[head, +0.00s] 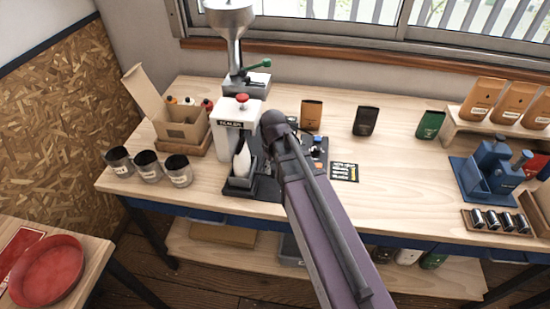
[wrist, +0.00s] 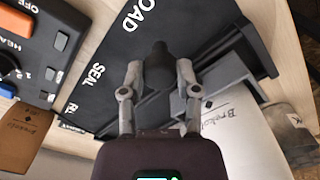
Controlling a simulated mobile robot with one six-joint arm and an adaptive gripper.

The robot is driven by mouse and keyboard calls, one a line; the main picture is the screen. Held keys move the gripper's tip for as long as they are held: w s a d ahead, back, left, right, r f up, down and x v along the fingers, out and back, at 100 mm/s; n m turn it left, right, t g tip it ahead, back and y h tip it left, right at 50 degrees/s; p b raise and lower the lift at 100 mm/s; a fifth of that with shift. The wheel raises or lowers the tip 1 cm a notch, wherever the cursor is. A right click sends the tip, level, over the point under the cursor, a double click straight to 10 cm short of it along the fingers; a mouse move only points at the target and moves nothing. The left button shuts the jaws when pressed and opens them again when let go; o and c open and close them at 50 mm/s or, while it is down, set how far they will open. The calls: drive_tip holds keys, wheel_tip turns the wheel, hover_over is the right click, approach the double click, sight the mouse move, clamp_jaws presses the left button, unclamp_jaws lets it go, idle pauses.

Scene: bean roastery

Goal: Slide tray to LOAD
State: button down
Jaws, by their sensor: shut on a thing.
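The grey tray (wrist: 238,82) sits on a black base plate (wrist: 205,28) whose printed words include LOAD and SEAL. The tray lies toward the LOAD end; its exact alignment with the word is unclear. A white pouch with handwriting (wrist: 240,140) stands in the tray. My gripper (wrist: 158,72) is shut on a dark round knob (wrist: 158,50) beside the tray. In the head view the tray (head: 238,187) and pouch (head: 242,160) show left of my arm, in front of the white SEALER unit (head: 229,143). My arm hides the gripper there.
A control panel with knobs and buttons (wrist: 38,45) lies left of the plate in the wrist view. Three dark jars (head: 148,167) and a cardboard box (head: 183,130) stand left of the sealer. Bench space right of the notice card (head: 344,172) is clear.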

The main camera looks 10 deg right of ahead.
drive_tip(key=shift+s+a, duration=0.2)
drive_tip(key=shift+s, duration=0.5)
drive_tip(key=shift+c, duration=1.6)
unclamp_jaws()
drive_tip(key=shift+s, duration=0.1)
drive_tip(key=shift+w, duration=0.25)
